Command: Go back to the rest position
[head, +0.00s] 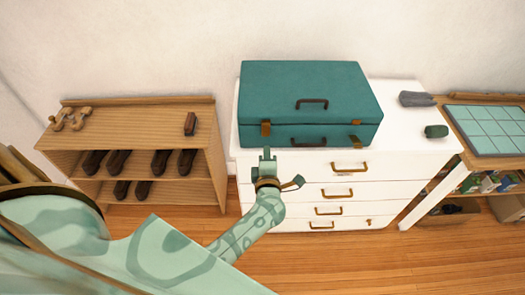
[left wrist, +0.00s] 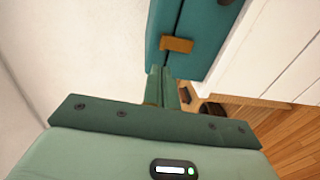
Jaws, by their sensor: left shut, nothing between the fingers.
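My left gripper (head: 267,154) is shut and empty. In the head view it is in front of the left front part of a teal suitcase (head: 300,88), below its left brass latch; I cannot tell whether it touches it. In the left wrist view the gripper's fingers (left wrist: 166,84) are together, just below a latch of the suitcase (left wrist: 184,20). The suitcase looks closed and lies on a white dresser (head: 400,165) with several drawers. My right gripper is not in view.
A wooden shelf (head: 140,135) with several dark shoes stands left of the dresser. A grey cloth-like item (head: 416,99) and a dark green item (head: 436,131) lie on the dresser's right. A wooden table with a teal tiled top (head: 488,130) stands at right. The wooden floor (head: 350,262) in front is clear.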

